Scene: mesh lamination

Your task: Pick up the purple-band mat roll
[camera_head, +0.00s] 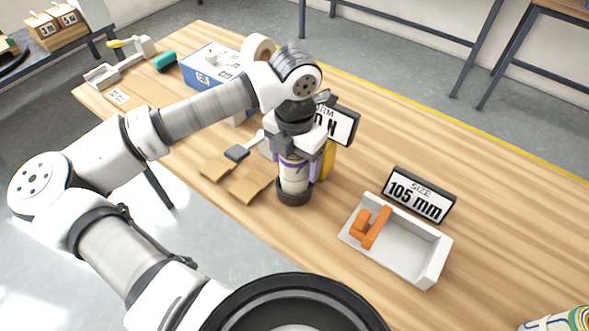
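The purple-band mat roll (293,180) stands upright, a pale cylinder with purple near its top, its lower end in a dark round base (294,194) on the table. My gripper (297,155) points straight down over the roll, with its fingers at the roll's upper part. The gripper hides the roll's top. Whether the fingers are closed on the roll or only beside it cannot be made out. A yellow roll-like thing (328,160) stands just behind and to the right, partly hidden.
A sign (343,122) stands behind my gripper, partly covered. A white tray (427,262) with an orange piece (370,228) and a "105 mm" sign (419,195) are at right. Brown flat pieces (250,187) lie left of the roll. A blue box (207,65) stands at back left.

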